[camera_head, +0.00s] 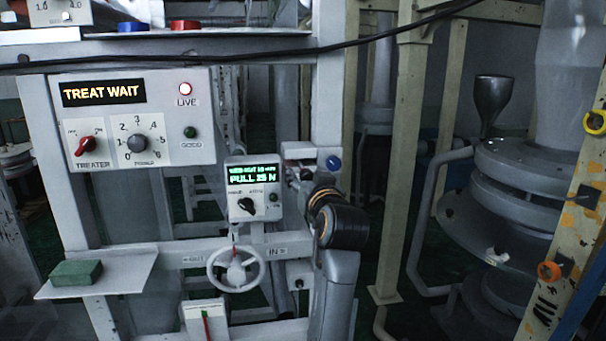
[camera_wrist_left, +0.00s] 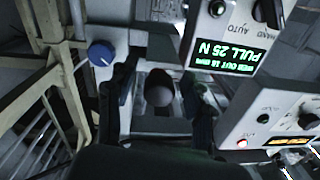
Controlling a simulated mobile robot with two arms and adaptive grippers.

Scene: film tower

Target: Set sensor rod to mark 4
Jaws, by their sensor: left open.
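My left gripper (camera_head: 304,180) is at a pale bracket (camera_head: 297,151) just right of the small display box. I cannot tell for sure that this knob belongs to the sensor rod, and no numbered rod marks are readable. A blue knob (camera_head: 333,163) is beside the bracket, left of the fingers in the wrist view (camera_wrist_left: 101,53). My right gripper is out of view.
The display box (camera_head: 253,188) reads "PULL 25 N". Left of it is a "TREAT WAIT" panel (camera_head: 134,118) with a lit red LIVE lamp. Below are a handwheel (camera_head: 234,268) and a shelf (camera_head: 98,279) with a green block (camera_head: 76,273). Pale posts stand to the right.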

